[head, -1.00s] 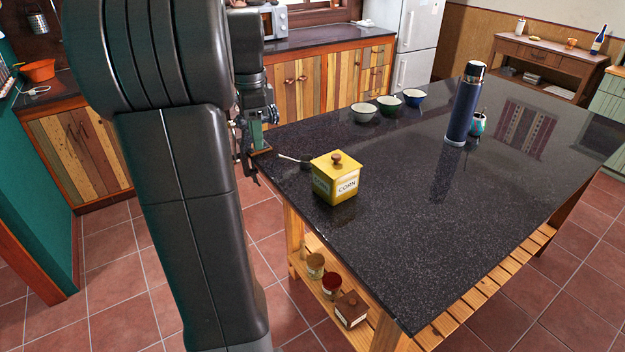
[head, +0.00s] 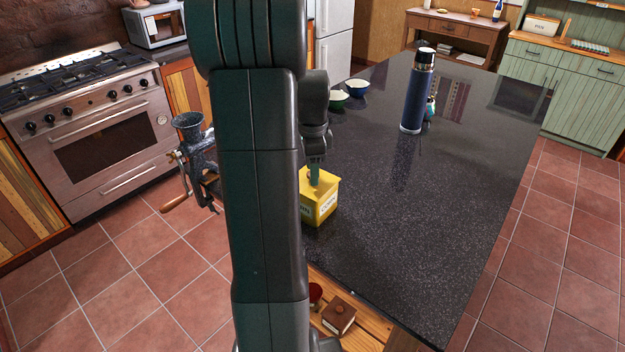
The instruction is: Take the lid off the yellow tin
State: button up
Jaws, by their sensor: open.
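The yellow tin (head: 318,211) with a white label stands upright on the dark stone table, near the table's front left corner. Its yellow lid (head: 330,187) is on it. My gripper (head: 314,178) is open and points down at the top of the lid, at its middle. The lid's knob is hidden behind the fingers, and I cannot tell whether they touch it. My arm hides the left side of the tin.
A tall blue flask (head: 416,95) and a small cup (head: 430,107) stand farther back on the table (head: 440,210). A metal grinder (head: 197,155) shows left of my arm. The table's right side is clear.

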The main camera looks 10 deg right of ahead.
jog(key=shift+f, duration=0.25)
jog(key=c, duration=1)
jog(key=shift+c, duration=0.2)
